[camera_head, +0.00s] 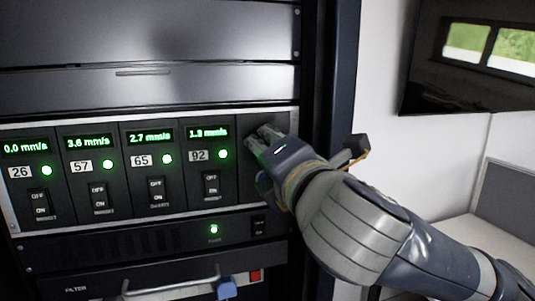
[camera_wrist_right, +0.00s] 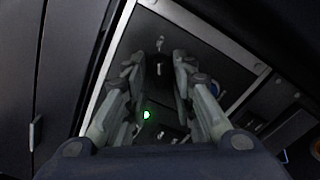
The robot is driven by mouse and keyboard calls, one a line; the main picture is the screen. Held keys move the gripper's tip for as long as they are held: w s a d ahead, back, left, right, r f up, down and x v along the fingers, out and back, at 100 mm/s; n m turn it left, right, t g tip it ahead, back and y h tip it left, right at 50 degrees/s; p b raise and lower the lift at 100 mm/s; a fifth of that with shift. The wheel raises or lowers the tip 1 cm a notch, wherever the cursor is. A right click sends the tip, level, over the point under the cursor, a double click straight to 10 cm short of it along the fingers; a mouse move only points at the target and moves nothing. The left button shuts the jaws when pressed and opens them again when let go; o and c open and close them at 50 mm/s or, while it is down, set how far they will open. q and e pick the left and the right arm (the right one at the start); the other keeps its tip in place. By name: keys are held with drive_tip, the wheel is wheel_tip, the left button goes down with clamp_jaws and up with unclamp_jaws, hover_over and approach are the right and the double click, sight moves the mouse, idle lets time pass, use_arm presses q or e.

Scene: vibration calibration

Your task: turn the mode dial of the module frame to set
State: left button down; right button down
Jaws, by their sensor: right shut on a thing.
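The module frame (camera_head: 100,119) is a silver-edged rack panel holding several modules with green displays. My right gripper (camera_head: 266,140) reaches the plain dark panel at the frame's right end and hides most of it in the head view. In the right wrist view the gripper (camera_wrist_right: 159,73) has its fingers on both sides of a small dark knob, the mode dial (camera_wrist_right: 158,67), and is shut on it. A pale mark shows on the dial and another on the panel above it. The lettering is too small to read. My left gripper is not in view.
The modules carry labels 26, 57, 65 and 92, green lamps and OFF/ON switches (camera_head: 211,186). Below are a unit with a green lamp (camera_head: 214,229) and a drawer handle (camera_head: 170,287). The rack's right post (camera_head: 335,90) stands close to my right arm.

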drive_tip(key=shift+m, duration=0.3)
idle(0.4)
drive_tip(key=c, duration=1.4)
unclamp_jaws()
drive_tip(key=shift+o, duration=0.2)
drive_tip(key=v, duration=0.7)
drive_tip(key=shift+s, duration=0.25)
drive_tip(key=shift+d, duration=0.1)
